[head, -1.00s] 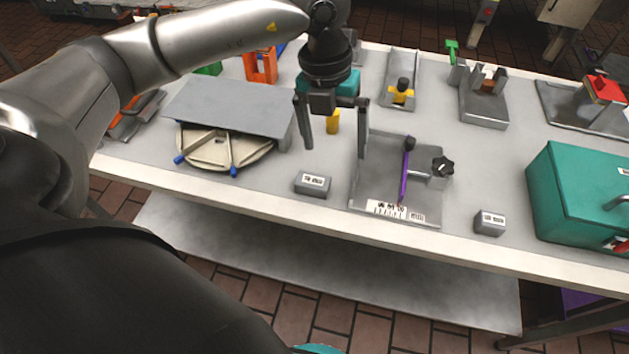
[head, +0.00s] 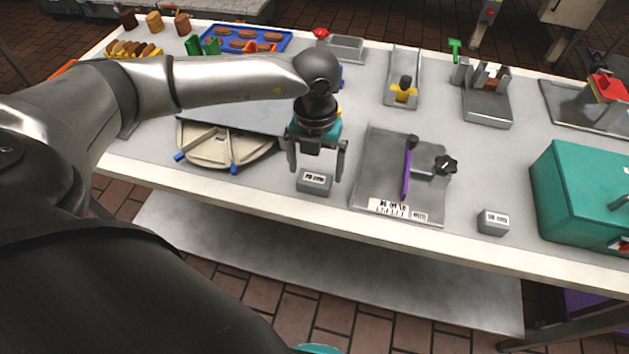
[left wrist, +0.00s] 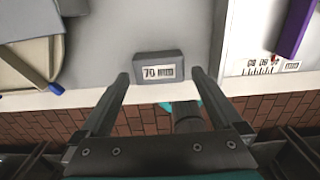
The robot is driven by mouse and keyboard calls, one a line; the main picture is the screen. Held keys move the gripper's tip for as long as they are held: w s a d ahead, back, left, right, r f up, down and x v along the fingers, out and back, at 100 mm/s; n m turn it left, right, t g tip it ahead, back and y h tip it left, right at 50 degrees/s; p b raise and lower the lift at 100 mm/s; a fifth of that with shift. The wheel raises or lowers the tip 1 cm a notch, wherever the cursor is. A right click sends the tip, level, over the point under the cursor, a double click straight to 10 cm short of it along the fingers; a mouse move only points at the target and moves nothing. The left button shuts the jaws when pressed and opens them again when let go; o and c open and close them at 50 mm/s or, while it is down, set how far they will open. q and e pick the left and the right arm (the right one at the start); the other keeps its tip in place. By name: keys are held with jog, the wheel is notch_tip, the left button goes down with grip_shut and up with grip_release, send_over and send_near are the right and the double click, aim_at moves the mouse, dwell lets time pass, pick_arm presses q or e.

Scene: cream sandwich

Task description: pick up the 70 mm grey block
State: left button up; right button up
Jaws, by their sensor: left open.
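The grey block (head: 314,181) sits on the table near its front edge, left of the grey tray with the purple bar. In the left wrist view the block (left wrist: 158,67) carries a label reading 70 mm. My left gripper (head: 316,175) is open, pointing down over the block, with its fingers to either side of it in the head view. In the left wrist view the fingertips (left wrist: 160,77) stand apart and the block lies just beyond them, between their lines. Nothing is held. My right gripper is not in view.
The grey tray (head: 370,190) with a purple bar (head: 407,176) and a black knob stands right of the block. A second small grey block (head: 493,222) and a teal box (head: 570,195) are further right. A round cream tray (head: 215,150) with blue-tipped handles lies left.

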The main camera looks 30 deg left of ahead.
aim_at(315, 178)
pick_arm(q)
notch_tip(315, 178, down, 4)
jog(key=shift+r, duration=0.1)
jog(key=c, duration=1.1)
